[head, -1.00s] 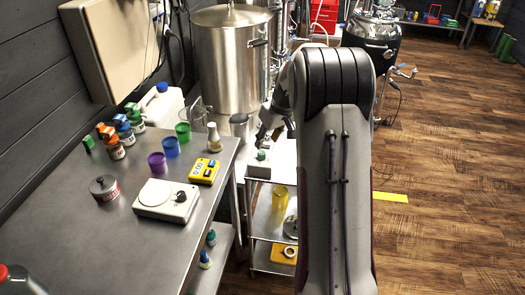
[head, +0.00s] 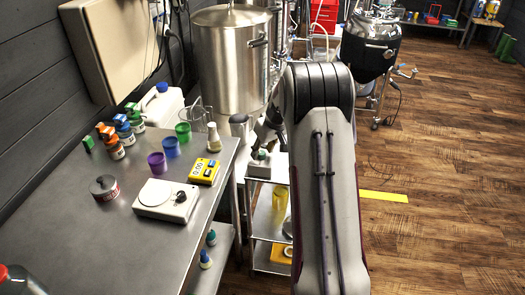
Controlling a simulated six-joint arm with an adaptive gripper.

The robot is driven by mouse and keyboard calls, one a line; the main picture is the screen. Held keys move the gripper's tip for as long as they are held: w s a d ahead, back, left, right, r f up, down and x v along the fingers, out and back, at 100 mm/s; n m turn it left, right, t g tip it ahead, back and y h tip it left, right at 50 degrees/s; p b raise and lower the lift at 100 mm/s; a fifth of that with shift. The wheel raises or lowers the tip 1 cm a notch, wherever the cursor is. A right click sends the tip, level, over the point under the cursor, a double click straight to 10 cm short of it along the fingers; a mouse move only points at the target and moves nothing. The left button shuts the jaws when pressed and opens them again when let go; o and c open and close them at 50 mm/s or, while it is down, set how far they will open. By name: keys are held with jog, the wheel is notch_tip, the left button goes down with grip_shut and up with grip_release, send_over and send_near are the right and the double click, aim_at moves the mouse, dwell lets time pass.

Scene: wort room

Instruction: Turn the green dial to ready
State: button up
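My arm covers the right side of the cart. The dial's marks and pointer are too small to read.
A steel table (head: 120,235) on the left carries a white scale (head: 166,200), a yellow timer (head: 204,171), coloured cups and several bottles. A large steel kettle (head: 230,65) stands behind the cart.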

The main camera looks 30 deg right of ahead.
jog(key=shift+w+f, duration=0.15)
jog(key=shift+f, duration=0.15)
grip_shut()
